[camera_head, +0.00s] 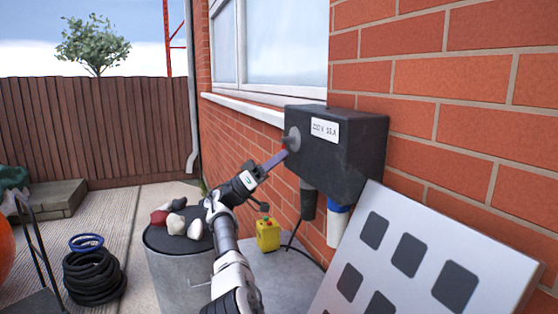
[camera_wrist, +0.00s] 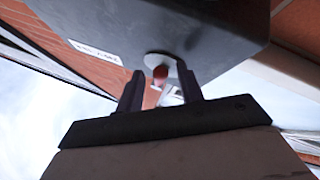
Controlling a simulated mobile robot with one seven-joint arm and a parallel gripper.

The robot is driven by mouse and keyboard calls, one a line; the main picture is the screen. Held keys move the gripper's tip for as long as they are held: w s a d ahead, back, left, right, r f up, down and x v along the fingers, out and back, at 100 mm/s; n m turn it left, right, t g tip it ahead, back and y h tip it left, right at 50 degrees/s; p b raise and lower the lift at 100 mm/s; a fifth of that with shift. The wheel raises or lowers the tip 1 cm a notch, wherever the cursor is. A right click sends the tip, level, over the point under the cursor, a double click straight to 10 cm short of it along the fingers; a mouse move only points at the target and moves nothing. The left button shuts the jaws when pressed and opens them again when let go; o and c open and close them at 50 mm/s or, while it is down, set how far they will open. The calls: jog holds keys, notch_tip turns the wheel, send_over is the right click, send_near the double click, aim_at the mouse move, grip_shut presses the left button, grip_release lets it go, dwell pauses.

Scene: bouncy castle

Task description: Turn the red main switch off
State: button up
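The red main switch (camera_wrist: 160,74) is a small red knob on a round grey plate (camera_wrist: 161,60) on the side of a dark wall box (camera_head: 350,150). My gripper (camera_head: 279,156) reaches up to the plate from below left. In the wrist view the two fingers of my gripper (camera_wrist: 160,69) stand apart, one on each side of the red knob, with gaps visible. I cannot tell how deep the knob sits between them.
The box hangs on a brick wall with plugs beneath it. A white panel with dark squares (camera_head: 405,250) leans at the right. Below are a yellow box (camera_head: 268,236) and a grey drum (camera_head: 175,270) with several stones on top. Coiled black hose (camera_head: 95,277) lies left.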

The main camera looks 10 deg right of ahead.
jog(key=shift+d+f+b, duration=0.1)
jog(key=shift+f+b, duration=0.15)
jog(key=shift+b, duration=0.1)
jog(key=shift+s+f+b, duration=0.1)
jog(key=shift+b, duration=0.2)
